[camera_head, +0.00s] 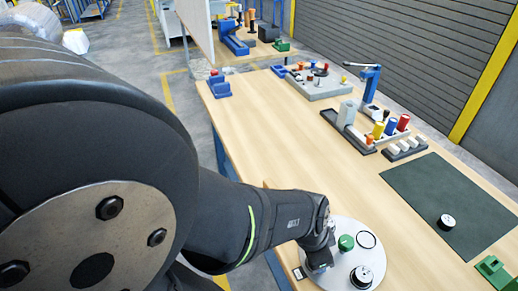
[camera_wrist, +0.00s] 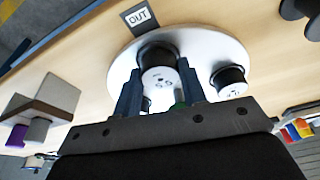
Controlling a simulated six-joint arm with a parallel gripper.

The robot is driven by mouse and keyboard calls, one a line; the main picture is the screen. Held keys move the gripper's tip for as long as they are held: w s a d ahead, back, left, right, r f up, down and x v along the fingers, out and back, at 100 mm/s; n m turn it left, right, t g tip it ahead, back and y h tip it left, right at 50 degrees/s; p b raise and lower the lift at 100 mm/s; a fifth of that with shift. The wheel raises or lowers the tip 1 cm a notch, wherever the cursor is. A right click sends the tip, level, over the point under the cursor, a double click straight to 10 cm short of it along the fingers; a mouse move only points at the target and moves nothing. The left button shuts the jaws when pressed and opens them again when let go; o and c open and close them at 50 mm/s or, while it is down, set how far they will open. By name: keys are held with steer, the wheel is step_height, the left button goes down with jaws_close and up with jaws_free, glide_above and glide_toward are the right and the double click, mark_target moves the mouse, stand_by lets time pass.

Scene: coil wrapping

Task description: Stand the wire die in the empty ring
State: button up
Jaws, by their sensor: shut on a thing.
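My gripper (camera_wrist: 160,88) is shut on a short black cylinder with a white face (camera_wrist: 160,79), which I take to be the wire die. Small dark marks show on its face. In the head view my gripper (camera_head: 320,262) is at the left side of the round white plate (camera_head: 341,228), near its edge, and hides the held die. The empty ring (camera_head: 366,240) is a thin black circle on the right part of the plate. I cannot tell whether the held die touches the plate.
On the plate stand a green knob (camera_head: 346,243) and another black cylinder with a white top (camera_head: 361,277). An OUT label (camera_wrist: 139,17) lies beside the plate. A similar cylinder (camera_head: 447,221) stands on the dark green mat (camera_head: 420,190).

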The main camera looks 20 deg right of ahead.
steer(key=shift+f, duration=0.15)
steer(key=shift+f, duration=0.1)
steer(key=o, duration=1.2)
steer(key=shift+c, duration=0.2)
steer(key=v, duration=1.2)
steer(key=shift+r, duration=0.25)
steer(key=shift+d+f, duration=0.1)
steer(key=x, duration=1.2)
steer(key=shift+f, duration=0.15)
